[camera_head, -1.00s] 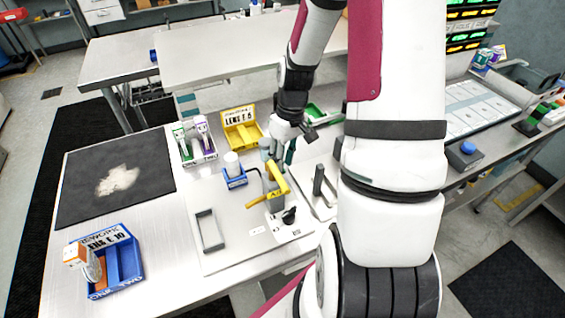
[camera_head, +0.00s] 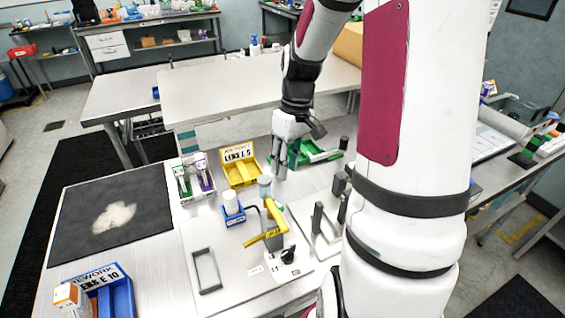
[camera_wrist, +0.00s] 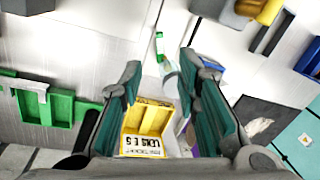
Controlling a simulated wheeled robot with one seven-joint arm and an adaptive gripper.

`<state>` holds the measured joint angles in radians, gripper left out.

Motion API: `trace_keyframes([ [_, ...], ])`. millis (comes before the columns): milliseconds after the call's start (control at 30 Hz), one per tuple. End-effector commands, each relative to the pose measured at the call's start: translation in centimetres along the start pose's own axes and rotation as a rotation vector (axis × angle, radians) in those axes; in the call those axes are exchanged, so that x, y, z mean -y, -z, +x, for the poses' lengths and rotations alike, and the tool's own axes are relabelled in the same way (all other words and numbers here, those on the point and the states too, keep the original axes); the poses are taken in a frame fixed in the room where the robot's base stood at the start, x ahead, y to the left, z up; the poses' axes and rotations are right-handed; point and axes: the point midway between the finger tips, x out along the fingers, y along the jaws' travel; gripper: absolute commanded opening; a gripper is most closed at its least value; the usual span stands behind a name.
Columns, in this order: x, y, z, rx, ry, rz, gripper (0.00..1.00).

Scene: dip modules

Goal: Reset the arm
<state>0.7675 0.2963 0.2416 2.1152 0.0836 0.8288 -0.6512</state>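My gripper (camera_head: 281,170) hangs over the worktable in the head view, beside the yellow bin and the green tray. In the wrist view my gripper (camera_wrist: 160,85) shows its two teal-padded fingers spread apart. Nothing is held between them. The yellow bin with a "LENS" label (camera_wrist: 147,122) shows beyond and between the fingers, and it also stands on the table in the head view (camera_head: 241,174).
A yellow-handled device (camera_head: 266,238) stands on a light plate near the front. A small blue holder (camera_head: 233,216), a white box of bottles (camera_head: 196,193), a green tray (camera_head: 318,154) and a blue labelled bin (camera_head: 122,299) stand around it. A dark mat (camera_head: 75,215) lies at left.

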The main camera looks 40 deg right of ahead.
Motion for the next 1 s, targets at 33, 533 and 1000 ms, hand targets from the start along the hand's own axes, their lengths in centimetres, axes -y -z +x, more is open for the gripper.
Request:
trace_keyframes([
  [33, 0.0, 0.0, 0.0, 0.0, 0.0, 0.0, 0.3],
  [533, 3.8, -0.1, -3.6, -0.035, -0.084, -0.012, 0.3],
  [1000, 15.9, -5.3, -12.5, -0.28, -0.233, 0.0, 0.3],
])
